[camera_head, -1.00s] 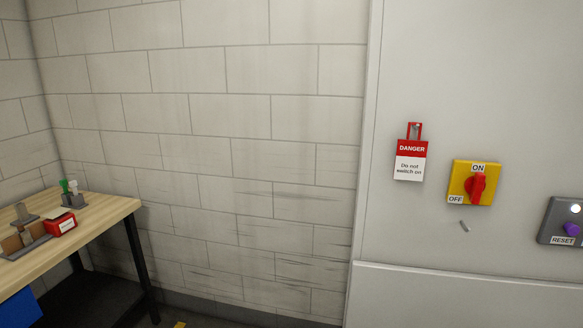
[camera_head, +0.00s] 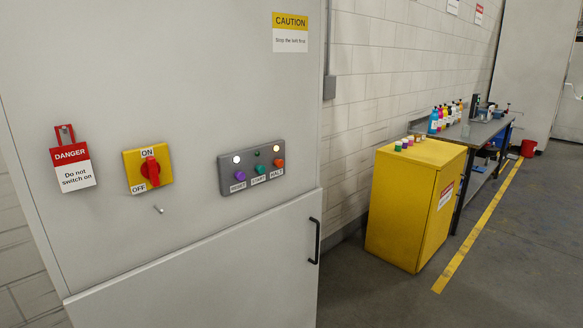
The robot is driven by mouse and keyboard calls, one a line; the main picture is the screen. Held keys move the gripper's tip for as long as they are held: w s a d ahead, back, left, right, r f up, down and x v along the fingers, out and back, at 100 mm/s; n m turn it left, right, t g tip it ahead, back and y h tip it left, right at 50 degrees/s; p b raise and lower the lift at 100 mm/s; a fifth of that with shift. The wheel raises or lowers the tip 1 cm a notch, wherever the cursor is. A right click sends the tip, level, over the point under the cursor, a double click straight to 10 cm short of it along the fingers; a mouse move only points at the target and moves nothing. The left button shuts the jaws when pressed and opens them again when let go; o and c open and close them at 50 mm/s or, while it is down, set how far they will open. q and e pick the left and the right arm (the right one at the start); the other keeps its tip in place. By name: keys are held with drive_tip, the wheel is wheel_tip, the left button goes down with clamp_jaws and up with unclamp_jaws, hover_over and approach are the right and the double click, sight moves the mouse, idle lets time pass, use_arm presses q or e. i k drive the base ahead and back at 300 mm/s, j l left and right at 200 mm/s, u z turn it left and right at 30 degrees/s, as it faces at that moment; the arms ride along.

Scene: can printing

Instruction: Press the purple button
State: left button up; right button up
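The purple button (camera_head: 240,175) is at the left of a dark grey control panel (camera_head: 222,178) on the front of a light grey cabinet (camera_head: 200,75). A label reading RESET is below it. A green button (camera_head: 260,169) labelled START and an orange-red button (camera_head: 278,163) are to its right. Small lights sit above the buttons; the left and right ones are lit white and the middle one is dark green. Neither of my grippers shows in the head view.
A yellow switch plate (camera_head: 133,160) with a red rotary handle and a red DANGER tag (camera_head: 70,154) are left of the panel. A black door handle (camera_head: 314,241) is below right. A yellow cabinet (camera_head: 400,205) stands further right, with open floor (camera_head: 500,270) beside it.

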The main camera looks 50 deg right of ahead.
sight(240, 176)
drive_tip(key=z, duration=1.25)
